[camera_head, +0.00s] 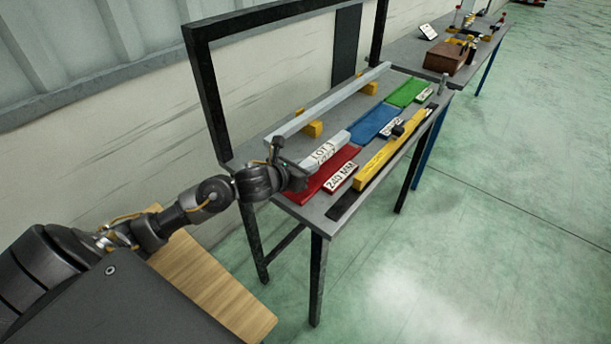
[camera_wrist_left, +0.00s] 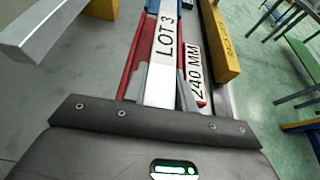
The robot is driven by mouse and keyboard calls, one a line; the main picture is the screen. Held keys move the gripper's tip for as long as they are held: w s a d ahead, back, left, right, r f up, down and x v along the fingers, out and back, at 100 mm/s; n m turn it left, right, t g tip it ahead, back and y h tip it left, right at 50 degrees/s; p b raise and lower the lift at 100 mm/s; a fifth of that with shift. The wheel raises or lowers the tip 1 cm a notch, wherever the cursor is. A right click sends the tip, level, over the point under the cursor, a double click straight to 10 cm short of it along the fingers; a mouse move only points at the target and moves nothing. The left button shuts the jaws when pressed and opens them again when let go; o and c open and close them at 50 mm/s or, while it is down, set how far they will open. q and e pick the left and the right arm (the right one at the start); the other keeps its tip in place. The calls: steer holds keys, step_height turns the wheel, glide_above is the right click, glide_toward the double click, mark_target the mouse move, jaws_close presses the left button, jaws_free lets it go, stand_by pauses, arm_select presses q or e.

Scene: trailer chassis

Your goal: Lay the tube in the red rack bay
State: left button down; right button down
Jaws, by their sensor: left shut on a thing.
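The tube is a light grey square bar (camera_head: 331,146) with a white "LOT 3" label. My left gripper (camera_head: 291,172) is shut on its near end. In the left wrist view the tube (camera_wrist_left: 165,65) runs forward from between the fingers (camera_wrist_left: 161,92). The red rack bay (camera_head: 312,188) lies at the near end of the table, with a "240 MM" tag on it. The tube is over the red bay and lengthwise along it. I cannot tell whether it touches the bay. My right gripper is not in view.
Blue (camera_head: 375,124) and green (camera_head: 409,92) bays lie farther along the grey table (camera_head: 316,216). A long grey bar (camera_head: 330,103) rests on yellow blocks at the back. A yellow level-like bar (camera_head: 391,151) lies along the front edge. A black frame stands behind.

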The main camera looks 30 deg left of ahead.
arm_select(q)
steer(key=shift+w+a+f+p, duration=0.15)
steer(key=shift+f+p, duration=0.1)
steer(key=shift+f, duration=0.55)
steer(key=shift+w+d+f+p, duration=0.1)
steer(key=shift+w+f+p, duration=0.1)
steer(key=shift+f, duration=0.8)
steer(key=shift+f, duration=0.2)
steer(key=c, duration=1.1)
jaws_free()
steer(key=shift+s, duration=0.1)
